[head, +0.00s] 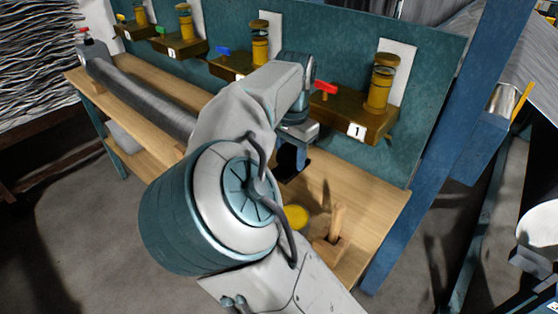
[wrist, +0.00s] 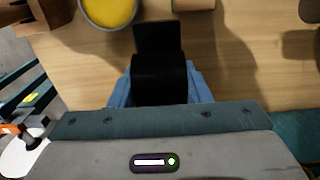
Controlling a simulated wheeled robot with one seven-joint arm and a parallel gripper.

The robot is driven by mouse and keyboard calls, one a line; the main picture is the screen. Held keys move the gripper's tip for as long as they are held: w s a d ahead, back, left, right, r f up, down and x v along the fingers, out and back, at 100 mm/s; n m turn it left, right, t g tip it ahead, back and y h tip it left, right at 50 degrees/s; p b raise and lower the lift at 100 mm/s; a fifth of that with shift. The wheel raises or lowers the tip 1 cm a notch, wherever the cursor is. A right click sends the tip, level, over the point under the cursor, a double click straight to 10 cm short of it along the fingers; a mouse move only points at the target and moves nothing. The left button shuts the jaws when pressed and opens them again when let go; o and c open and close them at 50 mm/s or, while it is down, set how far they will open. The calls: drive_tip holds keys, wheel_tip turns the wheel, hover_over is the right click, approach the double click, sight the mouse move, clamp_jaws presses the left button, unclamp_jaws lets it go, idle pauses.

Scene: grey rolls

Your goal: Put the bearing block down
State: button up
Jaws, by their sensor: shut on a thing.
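The bearing block (wrist: 158,75) is a black piece with a rounded near part and a flat far part. It lies between the blue fingers of my gripper (wrist: 160,88) in the wrist view. My gripper is shut on it. In the head view my gripper (head: 293,143) is over the right part of the wooden bench (head: 365,205), and the dark block (head: 290,160) shows below it, partly hidden by my arm. I cannot tell whether the block touches the bench top.
A round tin with yellow contents (wrist: 110,10) and a wooden holder (head: 331,248) stand near the bench's front right. A long grey roll (head: 145,98) lies at the left. Brown shelves (head: 350,118) with amber jars line the teal back panel. A blue post (head: 440,150) rises at the right.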

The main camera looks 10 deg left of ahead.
drive_tip(key=w+a+f, duration=0.1)
drive_tip(key=w, duration=0.1)
drive_tip(key=w+a+f, duration=0.3)
drive_tip(key=w+f, duration=0.1)
drive_tip(key=w, duration=0.1)
drive_tip(key=shift+a, duration=0.15)
drive_tip(key=shift+f, duration=1.95)
drive_tip(key=shift+f, duration=0.2)
drive_tip(key=o, duration=1.4)
drive_tip(key=shift+r, duration=0.1)
wheel_tip(320, 180, up, 12)
drive_tip(key=p, duration=0.1)
drive_tip(key=shift+r, duration=0.1)
